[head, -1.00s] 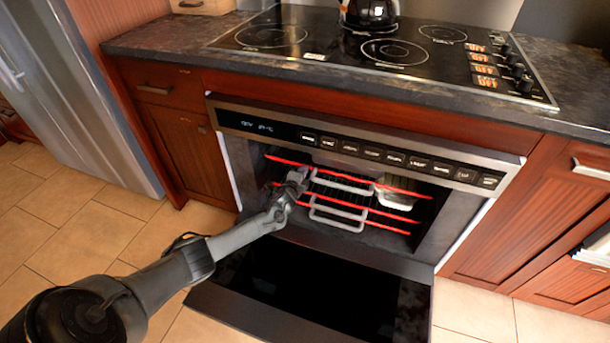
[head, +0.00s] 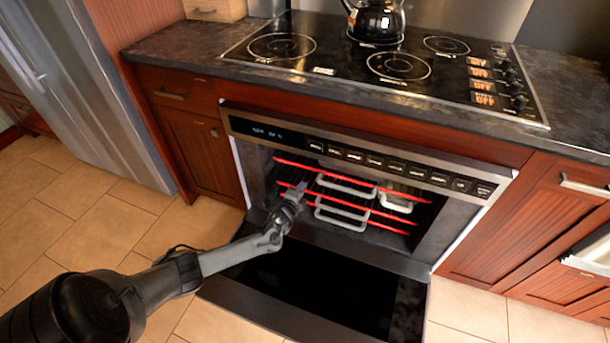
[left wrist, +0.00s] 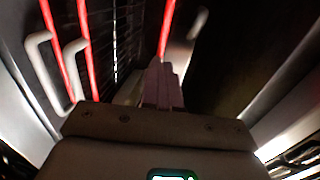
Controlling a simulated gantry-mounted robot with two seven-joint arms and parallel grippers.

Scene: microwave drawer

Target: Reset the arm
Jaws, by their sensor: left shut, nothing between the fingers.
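My left arm comes in from the lower left in the head view. My left gripper (head: 298,190) is at the left front of the open oven, beside the racks, with no object held. In the left wrist view its fingers (left wrist: 162,85) are together and point into the dark cavity. The oven (head: 370,150) has its door (head: 320,290) folded down flat. Inside are racks with glowing red bars (head: 350,210) and grey handles (head: 342,216). The handles also show in the left wrist view (left wrist: 50,72), left of the fingers. My right gripper is not in view.
A black cooktop (head: 390,60) with a kettle (head: 374,20) lies above the oven. Wooden cabinets (head: 203,150) flank the oven, and a steel fridge (head: 85,85) stands at the left. The tiled floor (head: 90,220) is clear at the left.

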